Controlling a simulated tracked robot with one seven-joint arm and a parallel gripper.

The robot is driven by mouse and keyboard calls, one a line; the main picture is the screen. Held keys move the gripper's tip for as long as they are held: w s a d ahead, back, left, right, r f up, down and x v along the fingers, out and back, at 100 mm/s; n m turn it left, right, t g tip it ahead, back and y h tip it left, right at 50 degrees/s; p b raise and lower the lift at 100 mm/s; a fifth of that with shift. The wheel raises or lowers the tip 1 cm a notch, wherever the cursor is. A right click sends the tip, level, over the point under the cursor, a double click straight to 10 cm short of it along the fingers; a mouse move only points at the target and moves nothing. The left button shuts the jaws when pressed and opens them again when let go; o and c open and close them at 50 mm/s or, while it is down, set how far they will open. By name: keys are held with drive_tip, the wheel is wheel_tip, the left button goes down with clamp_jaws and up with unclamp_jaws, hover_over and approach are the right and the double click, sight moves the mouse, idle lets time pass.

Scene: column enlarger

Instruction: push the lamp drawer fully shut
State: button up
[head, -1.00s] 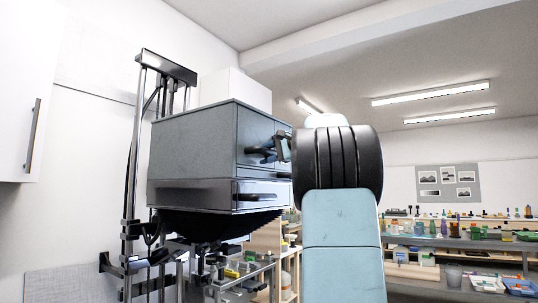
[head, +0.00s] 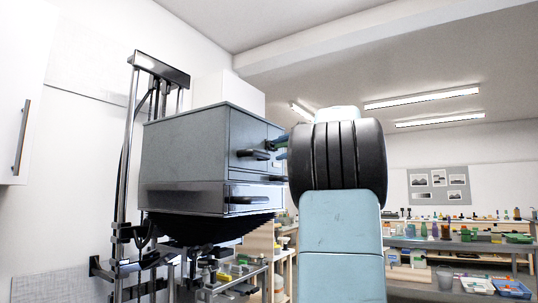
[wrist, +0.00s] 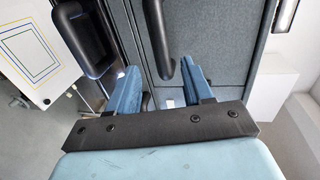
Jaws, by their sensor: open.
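The enlarger head is a grey-blue box (head: 185,150) on a dark column at the left of the head view. Its front has an upper panel with a dark handle (head: 252,154) and a lower drawer with a dark bar handle (head: 249,200). I cannot tell which one is the lamp drawer or how far it stands out. My gripper (wrist: 160,88) is open, its two blue fingers pointing at the front. A dark handle (wrist: 158,38) shows just beyond the fingers in the wrist view; contact is unclear. A looped dark handle (wrist: 84,40) lies left of them. My wrist hides the front's right side in the head view.
The column (head: 127,170) stands left of the box, close to the wall. A black bellows (head: 205,228) hangs below it. A shelf with small items (head: 235,272) is underneath. A white cupboard (head: 20,110) is at far left. Benches with bottles (head: 450,240) stand well behind, at right.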

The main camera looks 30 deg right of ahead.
drive_tip(key=shift+v, duration=2.1)
drive_tip(key=s+a+f+n+g+h, duration=0.1)
drive_tip(key=s+a+f+n+g, duration=0.15)
drive_tip(key=a+f, duration=0.8)
drive_tip(key=s+a+f+n+g+h, duration=0.1)
drive_tip(key=s+a+f+g, duration=0.15)
drive_tip(key=a+f, duration=0.75)
drive_tip(key=s+a+f+n+g+h, duration=0.1)
drive_tip(key=s+a+f+n+h, duration=0.1)
drive_tip(key=s+a+f+n, duration=0.3)
drive_tip(key=s+a+f+n+g+h, duration=0.2)
drive_tip(key=s+a+f+n, duration=0.2)
drive_tip(key=s+f, duration=0.8)
wheel_tip(320, 180, down, 6)
drive_tip(key=a, duration=0.2)
drive_tip(key=shift+s+a+f+n+g, duration=0.2)
drive_tip(key=shift+a+n+g, duration=0.1)
drive_tip(key=shift+a+n, duration=0.1)
